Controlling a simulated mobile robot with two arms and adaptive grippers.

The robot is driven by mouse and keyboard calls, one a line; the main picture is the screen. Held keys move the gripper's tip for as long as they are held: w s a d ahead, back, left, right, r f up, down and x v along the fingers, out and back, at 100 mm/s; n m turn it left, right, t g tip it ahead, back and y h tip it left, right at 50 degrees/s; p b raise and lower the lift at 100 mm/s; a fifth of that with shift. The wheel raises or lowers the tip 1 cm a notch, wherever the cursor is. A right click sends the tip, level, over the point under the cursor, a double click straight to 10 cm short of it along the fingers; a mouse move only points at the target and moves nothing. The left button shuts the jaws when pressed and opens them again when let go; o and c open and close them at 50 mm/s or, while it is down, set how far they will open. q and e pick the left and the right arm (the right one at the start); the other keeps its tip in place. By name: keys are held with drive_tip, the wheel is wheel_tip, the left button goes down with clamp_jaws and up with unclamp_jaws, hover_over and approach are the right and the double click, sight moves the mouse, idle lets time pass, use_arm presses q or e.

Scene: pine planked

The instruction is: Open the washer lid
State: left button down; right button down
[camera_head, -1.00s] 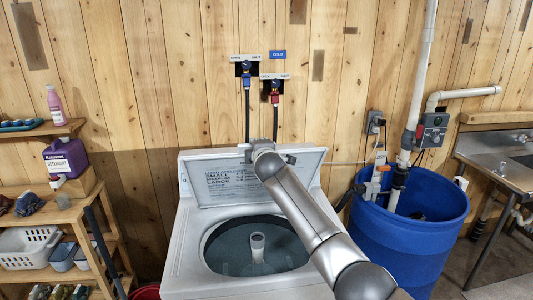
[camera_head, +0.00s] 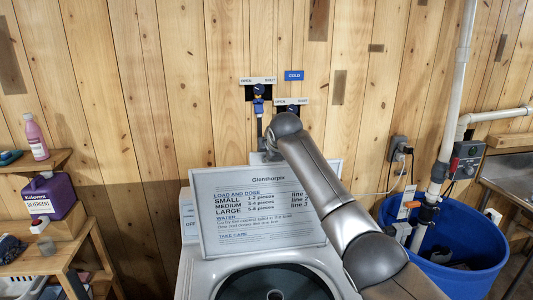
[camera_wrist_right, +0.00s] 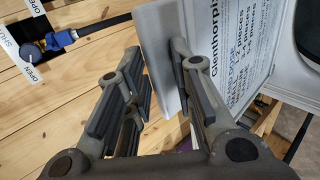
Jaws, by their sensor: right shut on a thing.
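The washer lid (camera_head: 265,240) stands raised at the back of the white washer (camera_head: 225,270), its printed underside facing me. The dark round tub opening (camera_head: 275,284) shows in front of it. My right arm reaches over the washer to the lid's top edge. My right gripper (camera_head: 266,157) is partly hidden behind its own arm and the lid there. In the right wrist view, the gripper (camera_wrist_right: 160,85) has its fingers on either side of the lid's edge (camera_wrist_right: 160,45), shut on it. My left gripper is not in view.
Water valves and hoses (camera_head: 259,100) are on the plank wall close behind the lid. A blue barrel (camera_head: 455,265) with pipes stands at right. A wooden shelf (camera_head: 60,245) with a purple detergent jug (camera_head: 50,196) stands at left.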

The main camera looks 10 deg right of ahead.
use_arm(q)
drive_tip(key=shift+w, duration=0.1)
use_arm(e)
drive_tip(key=shift+f, duration=0.45)
drive_tip(key=shift+s, duration=0.1)
drive_tip(key=c, duration=1.5)
unclamp_jaws()
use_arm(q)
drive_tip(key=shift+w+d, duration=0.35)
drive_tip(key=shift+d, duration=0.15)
use_arm(e)
drive_tip(key=shift+w, duration=0.35)
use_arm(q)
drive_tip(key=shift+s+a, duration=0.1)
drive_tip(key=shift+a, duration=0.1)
use_arm(e)
drive_tip(key=v, duration=1.2)
drive_tip(key=shift+w, duration=0.1)
